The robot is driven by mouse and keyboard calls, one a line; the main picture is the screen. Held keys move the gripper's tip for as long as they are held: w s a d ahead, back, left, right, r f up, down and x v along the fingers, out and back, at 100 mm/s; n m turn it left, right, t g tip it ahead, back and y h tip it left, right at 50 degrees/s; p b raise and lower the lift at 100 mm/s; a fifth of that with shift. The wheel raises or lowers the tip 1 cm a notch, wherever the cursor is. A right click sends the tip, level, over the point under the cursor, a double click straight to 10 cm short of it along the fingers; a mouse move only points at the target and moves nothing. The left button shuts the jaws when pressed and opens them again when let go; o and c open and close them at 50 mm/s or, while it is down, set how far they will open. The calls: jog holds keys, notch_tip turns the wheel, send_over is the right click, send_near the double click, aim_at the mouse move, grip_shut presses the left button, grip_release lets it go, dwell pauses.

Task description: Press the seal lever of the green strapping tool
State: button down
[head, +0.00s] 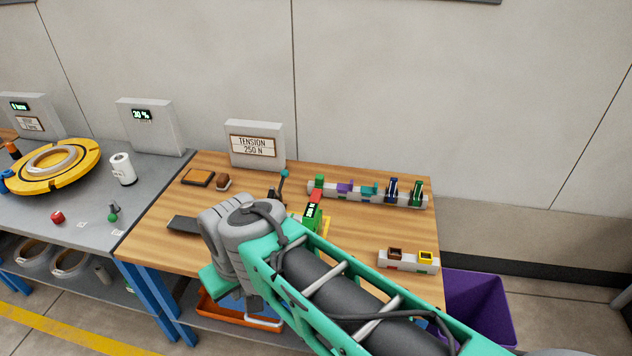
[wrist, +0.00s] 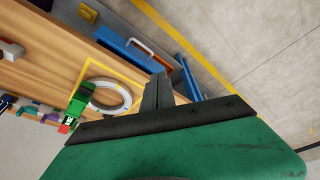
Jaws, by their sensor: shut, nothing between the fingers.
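The green strapping tool (head: 310,213) stands on the wooden bench, partly hidden behind my arm in the head view. Its red part (head: 316,196), which may be the seal lever, is at its top. In the wrist view the green tool (wrist: 79,102) is left of my fingers, at the edge of a pale coil (wrist: 126,105) inside a yellow outline. The red part (wrist: 65,128) shows at its lower end. My gripper (wrist: 160,80) is shut and empty, apart from the tool, with its fingers pointing up in the picture. The fingertips are hidden in the head view.
A rail of several coloured pieces (head: 345,193) lies behind the tool. A small holder with brown and yellow pieces (head: 396,262) is at right. A sign reading TENSION 250 N (head: 253,146) stands at the back. A purple bin (head: 485,300) is beyond the right edge.

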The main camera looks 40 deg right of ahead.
jog(key=w+d+r+n+y+p, duration=0.1)
jog(key=w+d+r+n+p, duration=0.1)
jog(key=w+d+r, duration=0.4)
jog(key=w+d+r+n+p, duration=0.15)
jog(key=w+d+r, duration=0.25)
jog(key=w+d, duration=0.45)
jog(key=d+n+p, duration=0.3)
jog(key=d, duration=1.9)
jog(key=shift+s, duration=0.25)
jog(key=shift+d+n, duration=0.1)
jog(key=shift+n, duration=0.15)
send_over(315, 191)
jog(key=s, duration=0.1)
jog(key=f, duration=1.2)
jog(key=shift+s+d, duration=0.15)
jog(key=shift+d, duration=0.05)
jog(key=shift+d+f, duration=0.1)
jog(key=shift+f, duration=0.55)
